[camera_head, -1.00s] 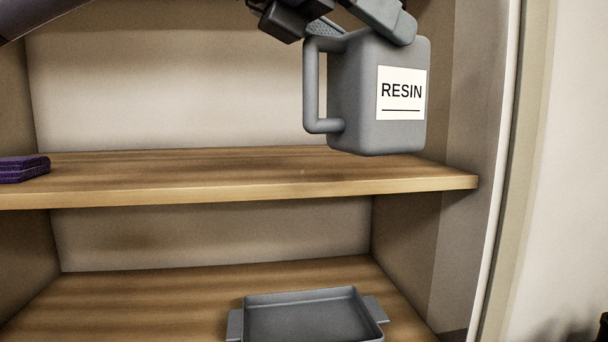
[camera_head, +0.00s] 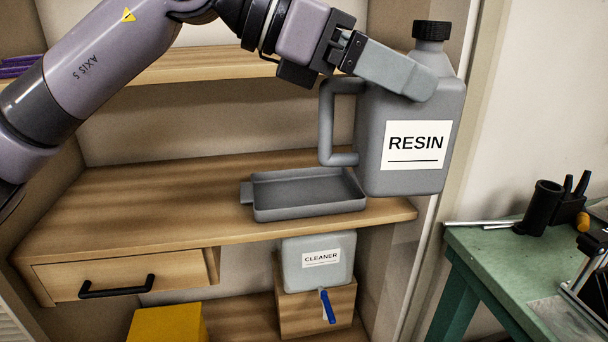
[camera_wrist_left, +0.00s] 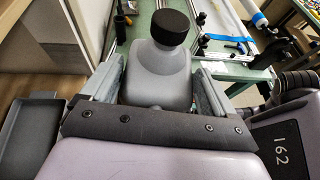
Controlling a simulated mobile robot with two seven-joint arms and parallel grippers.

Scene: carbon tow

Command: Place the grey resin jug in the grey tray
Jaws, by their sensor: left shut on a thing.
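The grey resin jug (camera_head: 400,165) has a black cap, a side handle and a white RESIN label. My left gripper (camera_head: 405,85) is shut on the upper body of the jug and holds it upright in the air, in front of the shelf unit's right side. In the left wrist view the jug (camera_wrist_left: 158,80) sits between the two fingers. The grey tray (camera_head: 262,210) lies on the middle shelf, left of the jug in the head view, and looks empty. The tray also shows in the left wrist view (camera_wrist_left: 28,140). My right gripper is not in view.
The upper shelf (camera_head: 200,66) is above the tray. A drawer (camera_head: 95,272) is below the middle shelf (camera_head: 120,205). A grey CLEANER container (camera_head: 318,275) stands on a wooden block underneath. A green workbench (camera_head: 490,250) with tools is at the right.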

